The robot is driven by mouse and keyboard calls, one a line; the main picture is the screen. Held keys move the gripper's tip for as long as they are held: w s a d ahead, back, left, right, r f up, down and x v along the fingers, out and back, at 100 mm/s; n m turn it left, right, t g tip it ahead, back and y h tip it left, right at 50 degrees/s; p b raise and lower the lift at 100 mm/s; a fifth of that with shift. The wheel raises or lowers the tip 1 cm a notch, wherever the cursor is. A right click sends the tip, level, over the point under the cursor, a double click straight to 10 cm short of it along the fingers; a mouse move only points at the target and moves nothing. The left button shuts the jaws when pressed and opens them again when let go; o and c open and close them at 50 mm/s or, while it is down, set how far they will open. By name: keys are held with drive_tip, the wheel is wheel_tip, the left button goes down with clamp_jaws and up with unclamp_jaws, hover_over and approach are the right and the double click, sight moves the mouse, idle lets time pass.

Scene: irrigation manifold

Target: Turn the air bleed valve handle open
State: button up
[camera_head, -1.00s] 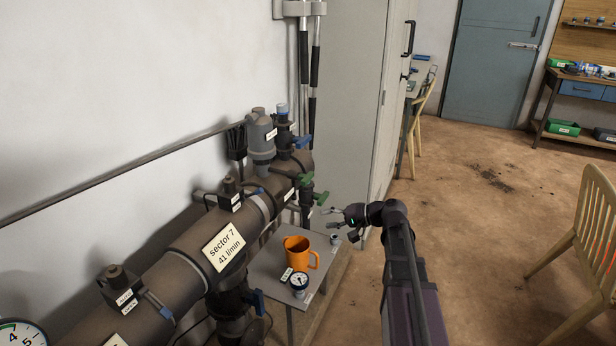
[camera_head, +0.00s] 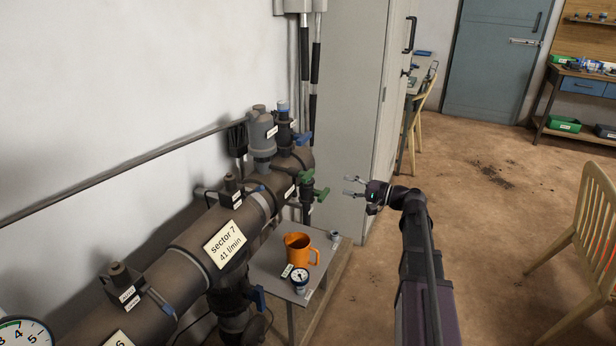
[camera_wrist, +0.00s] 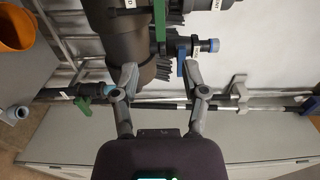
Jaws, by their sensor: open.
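The thick manifold pipe (camera_head: 185,268) runs along the wall with several labelled fittings. Near its far end, a blue handle (camera_head: 304,140) sits on a small blue-capped valve (camera_head: 284,124); the handle also shows in the wrist view (camera_wrist: 180,66). Just below and nearer are green handles (camera_head: 321,194), also in the wrist view (camera_wrist: 82,106). The labels are too small to read, so I cannot tell which handle is the air bleed valve's. My gripper (camera_head: 350,186) is open and empty, right of the green handles and apart from them. In the wrist view, its fingers (camera_wrist: 160,75) point toward the fittings.
A tall cabinet (camera_head: 352,110) stands behind my gripper. The floor to the right is clear up to a chair (camera_head: 592,235).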

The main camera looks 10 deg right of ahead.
sight(311, 176)
drive_tip(key=x, duration=1.3)
drive_tip(key=shift+w+a, duration=0.2)
clamp_jaws()
